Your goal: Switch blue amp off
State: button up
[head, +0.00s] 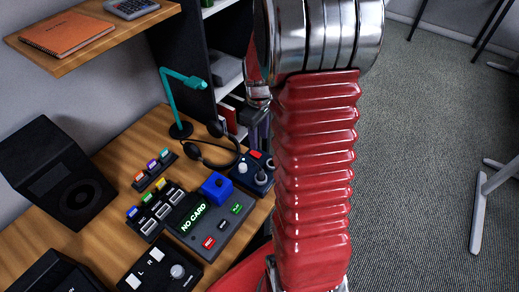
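A small dark-blue box (241,181) with a red-and-white switch and grey knobs sits near the right edge of the wooden desk; it looks like the blue amp. Its right side is close to my red ribbed arm in the picture, and I cannot read the switch position. Part of what may be my gripper (259,122) shows beside my arm, above and behind this box. It is mostly hidden by the arm, and its fingers cannot be made out clearly.
A grey card reader (192,238) reading "NO CARD", with a blue cube (217,188) on it, sits beside the box. Headphones (214,157), a teal lamp (185,80), button panels (155,207), a black L/R box (160,268) and a speaker (60,175) crowd the desk (117,155).

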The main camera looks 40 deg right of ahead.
aim_at(259, 155)
notch_tip(259, 155, down, 7)
dwell(0.4)
jog(key=shift+c, duration=0.7)
grip_shut()
